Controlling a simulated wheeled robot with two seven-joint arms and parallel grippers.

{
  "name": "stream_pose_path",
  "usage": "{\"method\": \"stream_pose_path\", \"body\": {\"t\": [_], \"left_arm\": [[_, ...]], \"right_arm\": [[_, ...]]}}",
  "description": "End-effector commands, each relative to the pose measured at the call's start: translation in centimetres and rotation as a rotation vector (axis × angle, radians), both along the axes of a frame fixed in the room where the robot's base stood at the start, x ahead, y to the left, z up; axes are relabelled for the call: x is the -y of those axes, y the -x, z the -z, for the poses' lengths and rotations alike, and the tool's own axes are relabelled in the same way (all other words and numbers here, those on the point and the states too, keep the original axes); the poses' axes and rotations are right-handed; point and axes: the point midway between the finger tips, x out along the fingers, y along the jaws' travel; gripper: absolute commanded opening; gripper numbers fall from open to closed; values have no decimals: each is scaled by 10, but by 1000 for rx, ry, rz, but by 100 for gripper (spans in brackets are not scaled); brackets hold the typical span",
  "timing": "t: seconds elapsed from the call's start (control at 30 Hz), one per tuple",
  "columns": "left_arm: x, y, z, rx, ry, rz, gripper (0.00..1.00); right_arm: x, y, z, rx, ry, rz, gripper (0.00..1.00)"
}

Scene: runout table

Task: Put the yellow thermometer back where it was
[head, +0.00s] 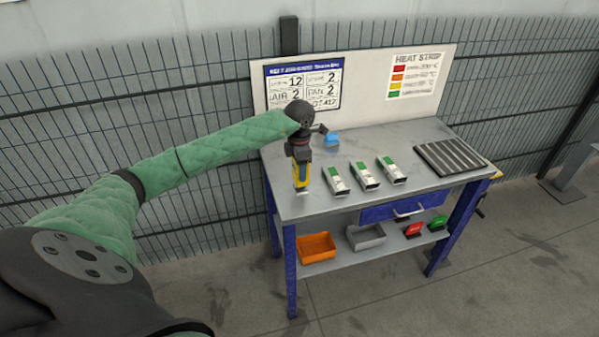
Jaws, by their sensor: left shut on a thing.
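The yellow thermometer (301,178) is at the left end of the grey table top (385,203), upright below my left gripper (299,160). My left gripper is shut on its upper part, and the jaws hide some of it. The thermometer's lower end shows close to the table top; I cannot tell whether it touches. My right gripper is not in view.
Several white and green boxes (365,175) stand in a row right of the thermometer. A blue object (331,140) lies behind, and a dark ribbed mat (450,156) lies at the right. An orange bin (316,248) and a grey bin (366,237) stand on the lower shelf.

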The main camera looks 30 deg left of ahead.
Motion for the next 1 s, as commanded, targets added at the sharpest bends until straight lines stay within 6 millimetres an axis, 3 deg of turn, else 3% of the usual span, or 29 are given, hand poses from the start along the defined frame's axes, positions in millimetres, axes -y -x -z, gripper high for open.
{"method": "stream_pose_path", "body": {"t": [0.33, 0.87, 0.9, 1.0], "left_arm": [[0, 0, 27, -1, 0, 0, 28], [0, 0, 31, 0, 0, 1, 28], [0, 0, 32, -1, -1, 1, 56], [1, 0, 31, -1, 0, 1, 76]], "right_arm": [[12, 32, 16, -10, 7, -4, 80], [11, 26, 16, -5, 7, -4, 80], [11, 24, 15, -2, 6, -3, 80], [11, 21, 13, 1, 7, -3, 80]]}}
